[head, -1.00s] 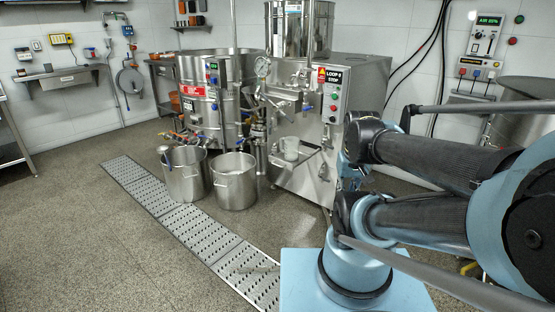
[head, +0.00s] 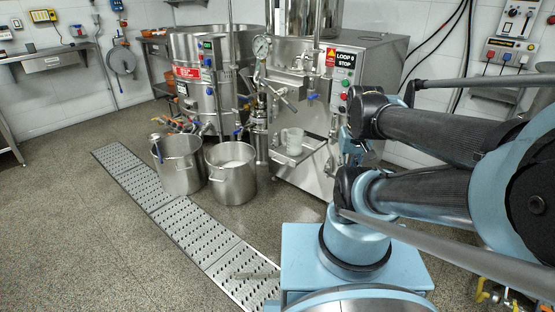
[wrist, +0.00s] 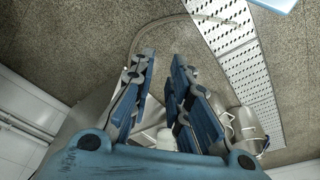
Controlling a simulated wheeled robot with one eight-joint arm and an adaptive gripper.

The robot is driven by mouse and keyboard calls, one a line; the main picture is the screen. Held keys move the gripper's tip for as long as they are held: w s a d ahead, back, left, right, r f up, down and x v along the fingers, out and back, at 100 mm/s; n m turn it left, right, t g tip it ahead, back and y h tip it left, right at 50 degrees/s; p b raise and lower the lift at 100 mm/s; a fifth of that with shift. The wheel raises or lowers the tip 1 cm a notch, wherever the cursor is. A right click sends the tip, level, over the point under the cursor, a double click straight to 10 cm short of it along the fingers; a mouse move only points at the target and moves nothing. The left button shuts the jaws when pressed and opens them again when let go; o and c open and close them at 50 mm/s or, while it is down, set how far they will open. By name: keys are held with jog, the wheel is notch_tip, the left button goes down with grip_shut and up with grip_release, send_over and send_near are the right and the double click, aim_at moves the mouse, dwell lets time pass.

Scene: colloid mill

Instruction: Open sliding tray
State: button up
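The colloid mill (head: 345,85) is a steel cabinet right of centre in the head view. A small flat metal tray (head: 312,146), probably the sliding tray, sticks out from its front at mid height. A pale jug (head: 292,141) stands on the tray. My gripper (wrist: 162,62) shows in the wrist view with its two blue-padded fingers apart and nothing held between them. In the head view my arm covers the cabinet's lower right, and the gripper is not clear there. A pale thing low between the fingers in the wrist view may be the jug.
Two steel pots (head: 180,166) (head: 231,172) stand on the floor left of the mill. A large steel vessel (head: 203,70) with hoses stands behind them. A drain grate (head: 180,222) crosses the floor. The floor to the left is open.

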jog(key=w+a+r+n, duration=0.25)
jog(key=w+r, duration=0.35)
jog(key=w, duration=0.3)
jog(key=n+h, duration=0.1)
jog(key=n, duration=0.7)
send_over(278, 158)
jog(key=s+a, duration=0.2)
jog(key=s, duration=0.5)
jog(key=s+a+f+x, duration=0.1)
jog(key=s+x, duration=0.1)
jog(key=x, duration=1)
jog(key=shift+g, duration=0.3)
jog(key=f, duration=0.5)
jog(key=w+d+f, duration=0.1)
jog(key=f, duration=0.4)
jog(key=w+d+f, duration=0.1)
jog(key=f, duration=0.4)
jog(key=shift+f, duration=0.2)
grip_shut()
